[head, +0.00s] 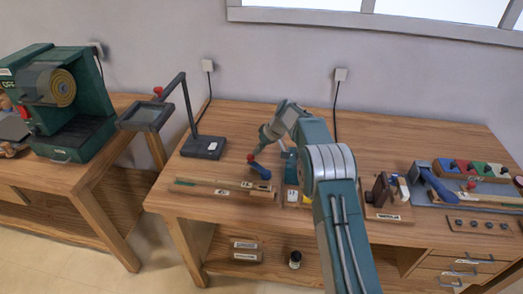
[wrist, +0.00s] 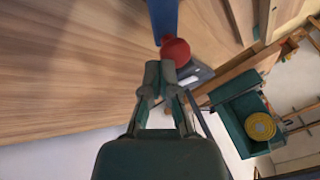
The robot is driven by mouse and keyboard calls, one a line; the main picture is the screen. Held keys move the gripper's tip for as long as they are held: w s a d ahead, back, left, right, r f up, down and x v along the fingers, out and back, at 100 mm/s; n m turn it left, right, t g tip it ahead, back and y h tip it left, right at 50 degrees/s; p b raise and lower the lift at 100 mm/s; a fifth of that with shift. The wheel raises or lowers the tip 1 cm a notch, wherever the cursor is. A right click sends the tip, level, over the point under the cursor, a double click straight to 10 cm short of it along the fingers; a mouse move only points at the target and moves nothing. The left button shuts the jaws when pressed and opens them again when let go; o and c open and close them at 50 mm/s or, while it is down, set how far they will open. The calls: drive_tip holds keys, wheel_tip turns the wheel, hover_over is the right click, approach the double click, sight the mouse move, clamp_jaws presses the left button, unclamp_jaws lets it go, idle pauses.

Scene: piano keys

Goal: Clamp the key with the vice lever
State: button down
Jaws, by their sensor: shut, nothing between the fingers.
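The vice's blue lever (head: 260,168) stands tilted on the bench, with a red ball knob (head: 250,158) at its upper end. In the wrist view the blue lever (wrist: 163,15) comes in from the top and its red knob (wrist: 175,50) is just beyond my fingertips. My gripper (wrist: 158,82) is shut and empty, close to the knob; I cannot tell whether they touch. In the head view my gripper (head: 264,150) points down beside the lever. A long pale wooden key (head: 215,187) lies along the front, its right end near the lever's foot. The vice jaws are too small to judge.
A magnifier stand (head: 203,147) is left of the lever. A green machine (head: 85,110) stands on the left bench (head: 100,185).

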sight(249, 159)
drive_tip(key=n, duration=0.1)
drive_tip(key=s+a+n+g, duration=0.1)
drive_tip(key=n, duration=0.1)
drive_tip(key=a+n+g, duration=0.1)
drive_tip(key=shift+s+a+n, duration=0.2)
drive_tip(key=shift+s+n, duration=0.1)
drive_tip(key=shift+s, duration=0.05)
drive_tip(key=shift+s+a, duration=0.25)
drive_tip(key=shift+s, duration=0.1)
idle(0.3)
